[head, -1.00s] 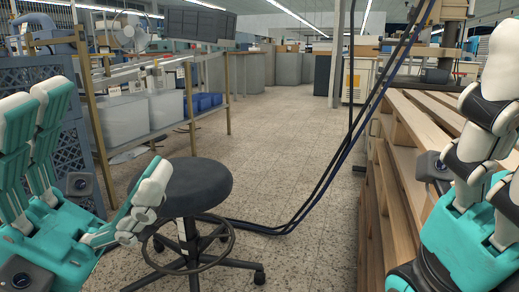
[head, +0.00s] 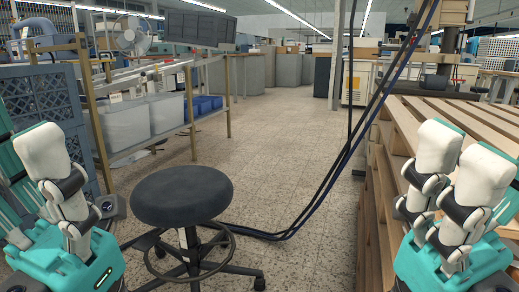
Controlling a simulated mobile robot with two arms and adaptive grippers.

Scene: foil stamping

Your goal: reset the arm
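My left gripper (head: 28,165) is at the lower left of the head view, beside the plastic crates. Its white and teal fingers point upward and stand apart, with nothing between them; the fingers at the far left are partly hidden. My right gripper (head: 470,170) is at the lower right, in front of the stacked wooden pallets (head: 400,150). Its fingers also point upward and hold nothing that I can see; the rear finger is mostly hidden.
A dark round stool (head: 182,194) stands on the tiled floor between my grippers. Black and blue cables (head: 335,170) hang down and run along the floor. A shelf with grey bins (head: 122,117) stands at left. The aisle (head: 268,135) ahead is clear.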

